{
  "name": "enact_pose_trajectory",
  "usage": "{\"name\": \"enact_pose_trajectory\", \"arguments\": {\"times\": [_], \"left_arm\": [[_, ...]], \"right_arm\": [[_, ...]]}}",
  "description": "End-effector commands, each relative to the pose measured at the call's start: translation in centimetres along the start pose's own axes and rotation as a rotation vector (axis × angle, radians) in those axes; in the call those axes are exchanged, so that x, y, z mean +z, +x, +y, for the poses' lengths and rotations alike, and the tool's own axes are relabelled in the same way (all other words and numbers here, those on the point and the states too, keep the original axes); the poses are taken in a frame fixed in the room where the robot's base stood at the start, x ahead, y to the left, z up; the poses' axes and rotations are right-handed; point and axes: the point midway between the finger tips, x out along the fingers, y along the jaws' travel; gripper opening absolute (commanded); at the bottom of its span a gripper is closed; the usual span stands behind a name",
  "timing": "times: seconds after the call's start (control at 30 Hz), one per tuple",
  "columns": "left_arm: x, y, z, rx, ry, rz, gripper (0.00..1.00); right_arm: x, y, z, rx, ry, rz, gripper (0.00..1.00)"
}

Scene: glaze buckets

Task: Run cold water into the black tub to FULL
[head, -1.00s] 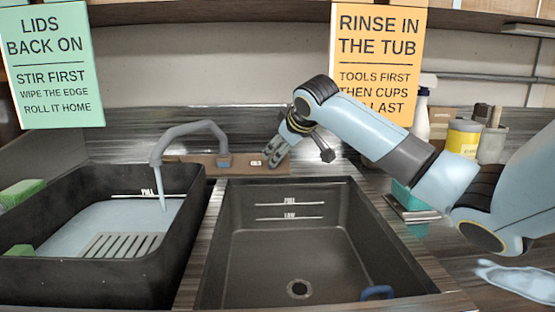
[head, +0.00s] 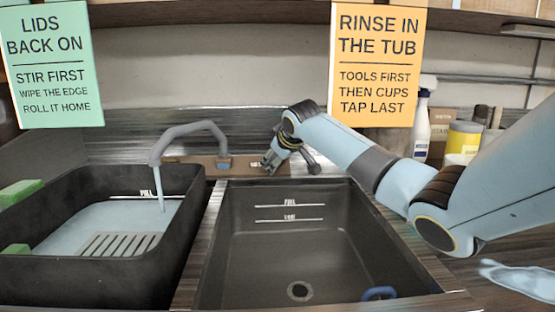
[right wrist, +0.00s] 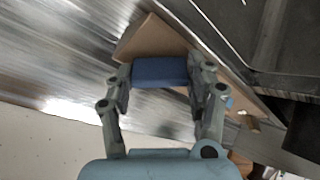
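The black tub (head: 185,240) stands at the left in the head view. A thin stream (head: 161,190) falls into it from the grey spout (head: 185,130). The pale water surface (head: 80,222) lies close to the FULL line (head: 147,197); I cannot tell whether it touches it. A blue handle (head: 224,162) sits on the brown tap base (head: 200,168). My left gripper is not in view.
A dark sink basin (head: 300,250) with FULL and LOW lines and a drain is at centre, without visible water. Green sponges (head: 18,192) are at the left tub rim. A spray bottle (head: 422,125) and a yellow tin (head: 463,138) stand back right.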

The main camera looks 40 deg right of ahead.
Motion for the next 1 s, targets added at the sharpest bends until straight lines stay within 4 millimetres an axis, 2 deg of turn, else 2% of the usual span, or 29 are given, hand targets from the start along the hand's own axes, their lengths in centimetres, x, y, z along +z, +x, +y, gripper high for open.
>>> {"name": "enact_pose_trajectory", "arguments": {"times": [0.03, 0.2, 0.23, 0.57, 1.0], "left_arm": [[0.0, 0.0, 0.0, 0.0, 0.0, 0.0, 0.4], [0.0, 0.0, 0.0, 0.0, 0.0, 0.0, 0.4], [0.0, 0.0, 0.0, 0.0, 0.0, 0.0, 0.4], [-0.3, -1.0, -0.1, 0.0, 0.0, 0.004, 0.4], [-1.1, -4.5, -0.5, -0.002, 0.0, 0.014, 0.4]], "right_arm": [[0.0, 0.0, 0.0, -0.001, 0.0, 0.0, 0.46], [0.0, 0.0, 0.0, -0.001, 0.0, 0.0, 0.24], [0.0, 0.0, 0.0, -0.001, 0.001, 0.0, 0.22], [-0.1, -0.1, 0.0, 0.014, 0.057, 0.0, 0.22], [-0.2, -0.2, -0.1, 0.109, 0.371, -0.001, 0.22]]}}
